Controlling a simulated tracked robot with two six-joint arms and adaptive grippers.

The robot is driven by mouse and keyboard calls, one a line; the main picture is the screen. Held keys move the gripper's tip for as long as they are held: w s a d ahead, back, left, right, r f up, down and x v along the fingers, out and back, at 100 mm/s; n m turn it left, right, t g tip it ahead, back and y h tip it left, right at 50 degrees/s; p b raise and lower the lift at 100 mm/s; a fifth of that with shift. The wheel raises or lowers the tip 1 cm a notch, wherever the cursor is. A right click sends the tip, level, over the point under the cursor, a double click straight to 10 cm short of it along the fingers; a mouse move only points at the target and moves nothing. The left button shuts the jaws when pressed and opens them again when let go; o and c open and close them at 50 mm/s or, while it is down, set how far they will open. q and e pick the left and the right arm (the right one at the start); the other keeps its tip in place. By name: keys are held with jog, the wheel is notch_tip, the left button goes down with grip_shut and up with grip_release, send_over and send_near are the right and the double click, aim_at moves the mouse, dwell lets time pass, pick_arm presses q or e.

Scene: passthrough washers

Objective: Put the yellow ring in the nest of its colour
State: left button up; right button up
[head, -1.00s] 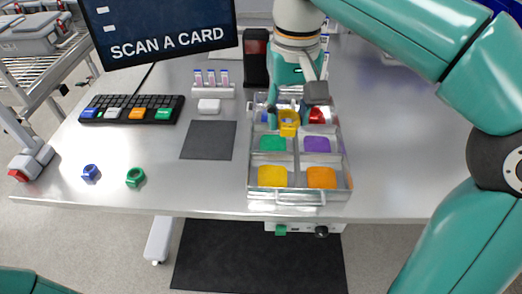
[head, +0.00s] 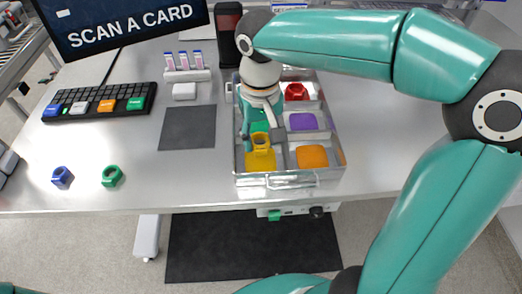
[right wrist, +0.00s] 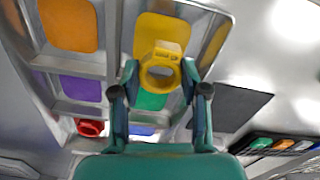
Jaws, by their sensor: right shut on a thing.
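The yellow ring (head: 261,141) is held between the fingers of my right gripper (head: 262,133), above the metal tray (head: 291,181). In the right wrist view the yellow ring (right wrist: 160,68) sits between the two fingertips of the gripper (right wrist: 160,82), its hole facing the camera. The yellow nest (head: 260,161) is a pad in the tray's near left compartment; the ring overlaps its far edge in the head view. The yellow nest (right wrist: 161,29) also shows beyond the ring in the wrist view. Whether the ring touches the pad is unclear. My left gripper is out of view.
The tray also has orange (head: 311,157), purple (head: 302,121) and green (head: 259,127) nests. A red ring (head: 296,91) sits in a far right compartment. A blue ring (head: 62,176) and a green ring (head: 112,176) lie on the table at left. A dark mat (head: 187,128) lies beside the tray.

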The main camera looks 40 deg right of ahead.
aim_at(260, 159)
jog(key=shift+f, duration=2.45)
jog(key=shift+b, duration=0.3)
jog(key=shift+f, duration=0.2)
jog(key=o, duration=0.8)
jog(key=shift+r, duration=0.1)
jog(key=shift+o, duration=0.2)
jog(key=shift+r, duration=0.1)
jog(key=shift+r, duration=0.2)
notch_tip(260, 159, up, 12)
jog(key=p, duration=0.1)
jog(key=shift+f+p, duration=0.15)
jog(key=shift+p, duration=0.2)
